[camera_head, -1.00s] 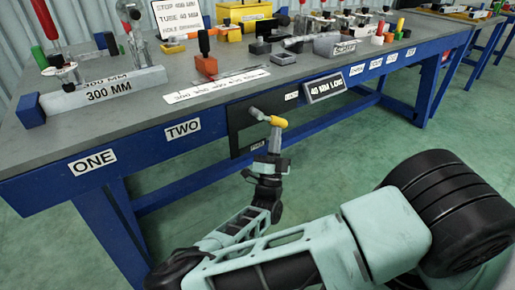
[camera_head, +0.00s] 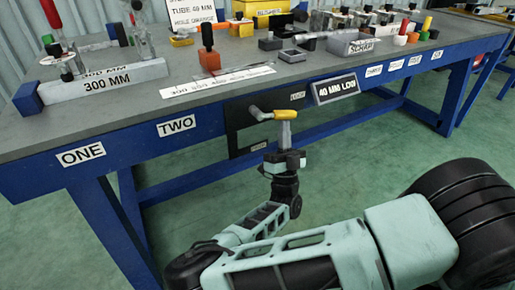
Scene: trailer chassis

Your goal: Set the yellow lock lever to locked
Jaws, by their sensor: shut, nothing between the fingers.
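The yellow lock lever (camera_head: 287,113) is on a dark panel (camera_head: 240,118) on the bench's front edge. Its yellow grip points right, close to level, from a grey crank at its left. A small white label sits just above right of the grip and another low on the panel; both are too small to read surely. My gripper (camera_head: 285,124) points up from below, shut and empty. Its fingertips are at the underside of the yellow grip and seem to touch it. The exact contact is hard to tell.
A "40 MM LOG" sign (camera_head: 336,86) hangs right of the panel. The grey bench top (camera_head: 130,110) above holds a 300 MM block (camera_head: 105,82), an orange block (camera_head: 209,61) and a grey bin (camera_head: 351,43). Below the bench is open green floor (camera_head: 330,145) with a blue crossbar behind.

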